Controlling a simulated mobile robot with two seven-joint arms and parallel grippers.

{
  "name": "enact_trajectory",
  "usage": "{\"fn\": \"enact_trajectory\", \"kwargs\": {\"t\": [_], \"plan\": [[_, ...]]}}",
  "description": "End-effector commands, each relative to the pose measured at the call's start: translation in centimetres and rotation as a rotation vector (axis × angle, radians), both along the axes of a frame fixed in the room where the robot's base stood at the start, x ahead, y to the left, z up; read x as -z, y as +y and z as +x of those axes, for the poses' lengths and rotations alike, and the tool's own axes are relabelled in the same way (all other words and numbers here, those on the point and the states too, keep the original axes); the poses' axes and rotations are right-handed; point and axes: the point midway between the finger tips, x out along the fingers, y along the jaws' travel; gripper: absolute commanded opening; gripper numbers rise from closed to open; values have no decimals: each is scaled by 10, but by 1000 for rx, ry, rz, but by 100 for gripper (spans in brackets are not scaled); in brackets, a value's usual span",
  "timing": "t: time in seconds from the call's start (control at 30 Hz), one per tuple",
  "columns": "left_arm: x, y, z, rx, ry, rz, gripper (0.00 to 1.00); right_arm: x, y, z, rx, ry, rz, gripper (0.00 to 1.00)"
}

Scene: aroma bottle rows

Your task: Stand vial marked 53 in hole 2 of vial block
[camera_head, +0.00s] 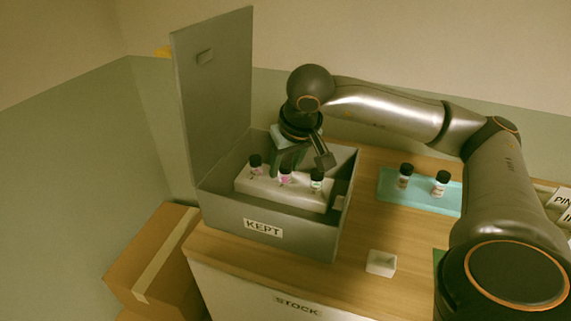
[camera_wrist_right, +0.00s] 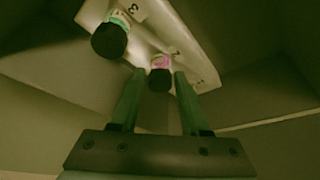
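The grey vial block (camera_head: 280,193) stands inside an open grey box marked KEPT (camera_head: 230,215). Three black-capped vials stand upright in it: one at the left (camera_head: 255,165), a pink-labelled one in the middle (camera_head: 285,177), and a green-labelled one at the right (camera_head: 317,181). The number 53 cannot be read on any vial. My right gripper (camera_head: 303,162) reaches down into the box. In the wrist view its open fingers (camera_wrist_right: 158,75) stand on either side of the pink-labelled vial (camera_wrist_right: 160,78), with gaps. The green-labelled vial (camera_wrist_right: 110,38) stands by a 3. My left gripper is not in view.
The box's raised lid (camera_head: 213,95) and walls surround the right gripper. A cardboard box (camera_head: 150,260) stands at the left.

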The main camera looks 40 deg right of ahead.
Motion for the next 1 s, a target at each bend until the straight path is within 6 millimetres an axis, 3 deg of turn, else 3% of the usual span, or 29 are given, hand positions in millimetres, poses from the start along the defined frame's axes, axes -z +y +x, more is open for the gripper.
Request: {"fn": "enact_trajectory", "kwargs": {"t": [0.13, 0.5, 1.0], "plan": [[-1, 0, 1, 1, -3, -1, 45, 0, 0, 0, 0, 0, 0, 61], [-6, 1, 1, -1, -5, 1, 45, -10, 1, -1, 0, -2, 0, 61], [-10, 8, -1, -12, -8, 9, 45, -101, 13, -37, -2, -3, 2, 61]]}}
